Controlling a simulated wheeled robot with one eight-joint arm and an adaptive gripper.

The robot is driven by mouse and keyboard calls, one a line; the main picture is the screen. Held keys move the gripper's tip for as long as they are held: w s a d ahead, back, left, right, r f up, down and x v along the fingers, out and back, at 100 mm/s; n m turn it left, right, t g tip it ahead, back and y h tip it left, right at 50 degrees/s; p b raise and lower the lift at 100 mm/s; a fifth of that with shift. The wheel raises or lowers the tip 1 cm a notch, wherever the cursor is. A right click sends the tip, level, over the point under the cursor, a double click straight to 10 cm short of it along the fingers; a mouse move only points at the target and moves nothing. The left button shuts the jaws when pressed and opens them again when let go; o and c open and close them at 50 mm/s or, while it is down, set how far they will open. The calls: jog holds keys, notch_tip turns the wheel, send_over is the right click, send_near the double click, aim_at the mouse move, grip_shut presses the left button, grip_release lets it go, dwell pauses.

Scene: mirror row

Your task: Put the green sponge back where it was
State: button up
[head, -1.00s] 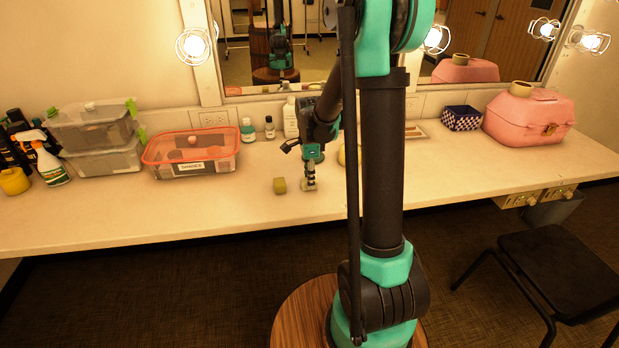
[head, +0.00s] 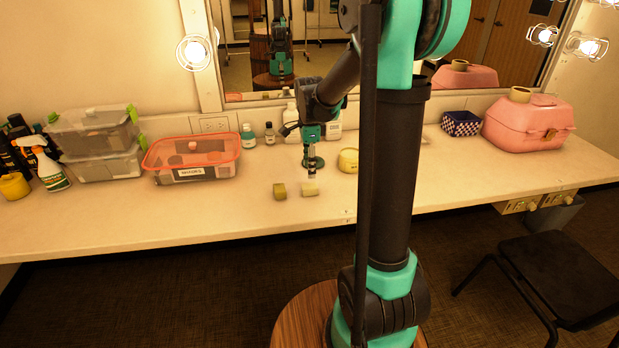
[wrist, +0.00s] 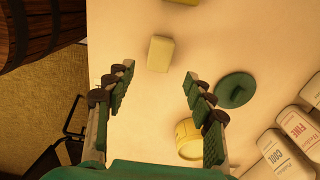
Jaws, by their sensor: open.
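An olive-green block (head: 279,191), which looks like the green sponge, lies on the counter left of a pale cream block (head: 310,189). My gripper (head: 311,175) is above and just behind the cream block, pointing down. In the wrist view my gripper (wrist: 158,82) is open, with nothing between its fingers. The cream block (wrist: 160,54) lies beyond the fingertips there, apart from them. A flat dark green disc (head: 313,163) is behind my gripper in the head view and right of the fingers in the wrist view (wrist: 237,89).
A yellow round container (head: 348,160) is right of my gripper. Small bottles (head: 248,136) stand along the mirror. A red-rimmed bin (head: 192,158) is to the left, a pink case (head: 528,122) far right. The counter front is clear left of the blocks.

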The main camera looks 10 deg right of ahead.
notch_tip(320, 180, up, 4)
jog(key=s+d+f+n+t, duration=0.2)
jog(key=s+f+n, duration=0.3)
jog(key=s+n, duration=0.4)
jog(key=s+d+f+n+t, duration=0.2)
jog(key=s+f+n, duration=0.3)
jog(key=s+n, duration=0.4)
jog(key=s, duration=0.4)
jog(key=shift+f, duration=0.3)
